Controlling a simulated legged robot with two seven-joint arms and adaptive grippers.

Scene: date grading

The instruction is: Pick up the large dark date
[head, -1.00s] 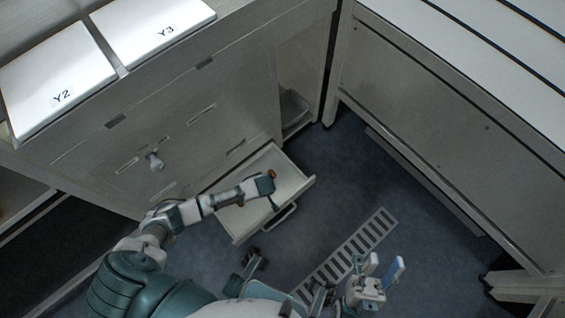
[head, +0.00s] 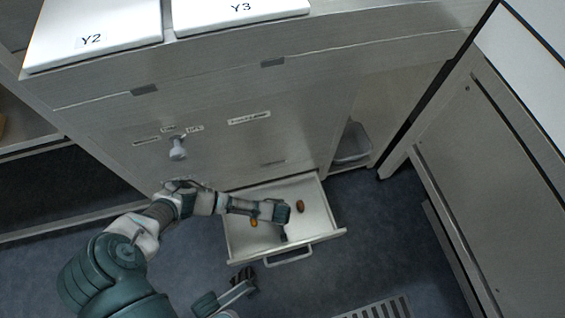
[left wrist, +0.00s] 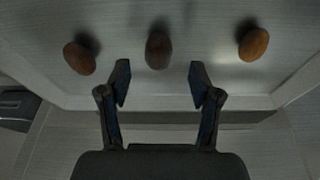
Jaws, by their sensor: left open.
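Three dates lie in a row in the left wrist view. The middle one, a dark brown date (left wrist: 158,50), is the darkest and sits ahead of the gap between my fingers. A reddish-brown date (left wrist: 79,58) is on the left and a lighter orange-brown date (left wrist: 253,44) on the right. In the head view, a brown date (head: 300,206) and an orange-brown date (head: 253,221) lie in the open drawer (head: 322,226); my arm hides the dark one. My left gripper (left wrist: 160,82) is open and empty, over the drawer.
The drawer's front wall and handle (head: 289,257) stick out over the floor. The grey cabinet (head: 330,110) rises behind, with a knob (head: 177,148) on its face and white Y2 (head: 100,25) and Y3 (head: 235,14) panels on top. Another cabinet (head: 490,170) stands at right.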

